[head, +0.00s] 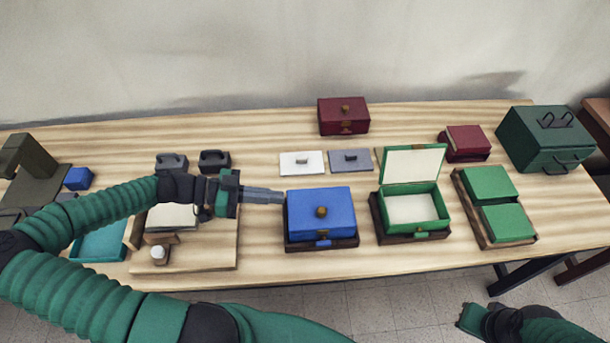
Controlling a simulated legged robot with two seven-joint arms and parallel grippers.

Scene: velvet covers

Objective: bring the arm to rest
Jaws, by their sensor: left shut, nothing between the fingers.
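My left arm comes in from the left in green ribbed sleeves, and its gripper (262,196) is shut and empty. It points right, with its fingertips close to the upper left corner of a blue lidded box (320,220); whether they touch I cannot tell. The blue box sits closed on a dark base. My right gripper (468,318) is low at the right, below the table's front edge, and only partly shows; its fingers are not clear.
An open green box (414,207) stands right of the blue box. A tray with green pads (492,205), a dark green case (548,140) and dark red boxes (343,117) lie farther off. A wooden board (200,255) is under my left arm. The table front (420,258) is clear.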

